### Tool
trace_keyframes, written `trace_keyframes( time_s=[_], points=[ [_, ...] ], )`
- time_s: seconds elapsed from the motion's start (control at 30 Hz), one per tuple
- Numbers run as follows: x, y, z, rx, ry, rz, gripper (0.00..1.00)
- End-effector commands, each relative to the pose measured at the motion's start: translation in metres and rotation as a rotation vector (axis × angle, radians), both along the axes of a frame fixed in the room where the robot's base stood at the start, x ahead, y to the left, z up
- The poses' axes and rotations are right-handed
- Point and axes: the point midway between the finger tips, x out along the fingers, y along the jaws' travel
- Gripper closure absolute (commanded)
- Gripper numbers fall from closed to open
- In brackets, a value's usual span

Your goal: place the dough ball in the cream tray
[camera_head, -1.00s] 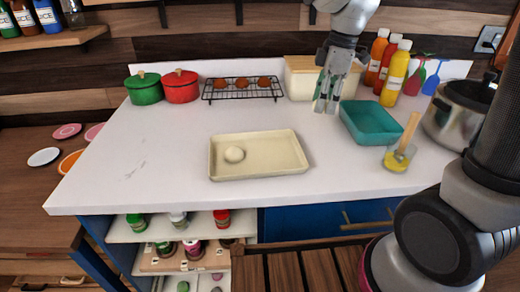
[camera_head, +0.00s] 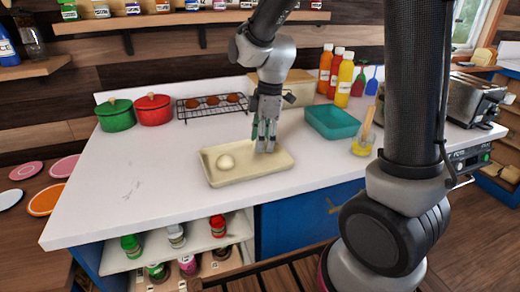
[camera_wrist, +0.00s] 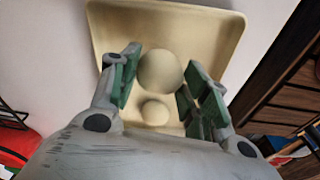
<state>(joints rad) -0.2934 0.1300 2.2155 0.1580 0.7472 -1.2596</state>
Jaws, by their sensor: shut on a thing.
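The cream tray (camera_head: 262,172) lies on the white counter, and one pale dough ball (camera_head: 225,162) rests in its left part. My gripper (camera_head: 265,146) is over the right part of the tray, pointing down. In the wrist view my gripper (camera_wrist: 159,75) is shut on another pale dough ball (camera_wrist: 158,70), held between the green finger pads above the tray (camera_wrist: 215,30). The ball lying in the tray also shows lower in that view (camera_wrist: 155,112). The head view hides the held ball behind the fingers, and its height above the tray floor is hard to tell.
Behind are a cooling rack (camera_head: 212,105), red pot (camera_head: 153,110), green pot (camera_head: 116,115) and sauce bottles (camera_head: 344,84). The counter left of the tray is clear.

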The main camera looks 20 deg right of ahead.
Motion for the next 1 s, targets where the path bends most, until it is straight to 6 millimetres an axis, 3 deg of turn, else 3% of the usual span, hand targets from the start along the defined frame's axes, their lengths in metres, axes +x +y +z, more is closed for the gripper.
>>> trace_keyframes(
  time_s=[0.2,0.57,0.6,0.7,1.0],
  points=[
    [-0.001,0.000,-0.029,-0.001,0.003,-0.002,0.77],
    [-0.001,0.000,-0.033,0.000,0.001,-0.001,0.77],
    [-0.001,0.000,-0.034,0.000,0.001,-0.001,0.52],
    [0.000,0.000,-0.033,0.000,0.001,-0.001,0.34],
    [0.000,0.000,-0.033,0.000,0.001,-0.001,0.32]
  ],
)
